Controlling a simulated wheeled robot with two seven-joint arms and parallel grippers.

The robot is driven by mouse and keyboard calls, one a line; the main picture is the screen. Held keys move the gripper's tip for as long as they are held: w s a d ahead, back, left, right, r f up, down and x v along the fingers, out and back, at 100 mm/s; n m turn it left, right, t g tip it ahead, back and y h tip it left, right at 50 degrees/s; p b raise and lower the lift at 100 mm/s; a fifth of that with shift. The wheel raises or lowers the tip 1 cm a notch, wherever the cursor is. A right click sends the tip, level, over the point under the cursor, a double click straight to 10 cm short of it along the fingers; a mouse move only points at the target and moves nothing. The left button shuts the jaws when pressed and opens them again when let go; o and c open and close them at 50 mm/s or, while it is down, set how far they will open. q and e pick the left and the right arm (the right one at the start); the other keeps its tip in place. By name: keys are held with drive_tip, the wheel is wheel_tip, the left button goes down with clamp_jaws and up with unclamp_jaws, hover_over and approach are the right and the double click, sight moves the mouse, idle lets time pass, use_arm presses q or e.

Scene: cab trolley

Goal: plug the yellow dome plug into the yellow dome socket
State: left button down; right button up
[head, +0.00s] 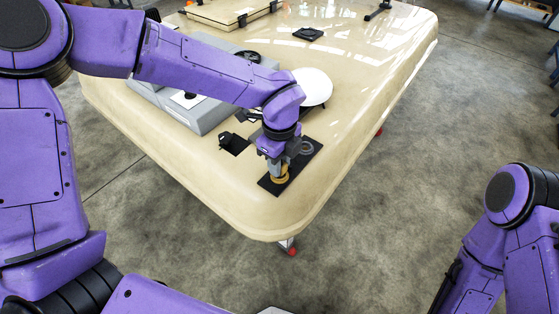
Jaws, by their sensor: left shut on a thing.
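My left gripper (278,160) points down over a black plate (269,188) near the table's front corner. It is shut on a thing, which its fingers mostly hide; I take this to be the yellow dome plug. A yellow round part (280,178) shows right under the fingers, at the plate. I cannot tell whether this is the plug, the yellow dome socket or both, nor how deep the plug sits. A grey round socket (306,148) is on the same plate, behind and right of the gripper. My right gripper is not in view; only its arm shows at lower right.
The cream table (350,100) has rounded edges. A grey box unit (205,110) and a white disc (313,87) stand behind my left arm. A small black holder (234,143) is left of the plate. The table's right side is mostly clear.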

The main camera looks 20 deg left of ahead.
use_arm(q)
drive_tip(key=shift+f+b, duration=0.5)
drive_tip(key=shift+b, duration=0.1)
idle(0.7)
drive_tip(key=c, duration=0.8)
unclamp_jaws()
wheel_tip(320, 180, up, 11)
drive_tip(key=shift+f+b, duration=0.2)
drive_tip(key=shift+b, duration=0.8)
drive_tip(key=shift+o, duration=0.4)
drive_tip(key=o, duration=0.7)
wheel_tip(320, 180, up, 9)
drive_tip(key=p, duration=0.6)
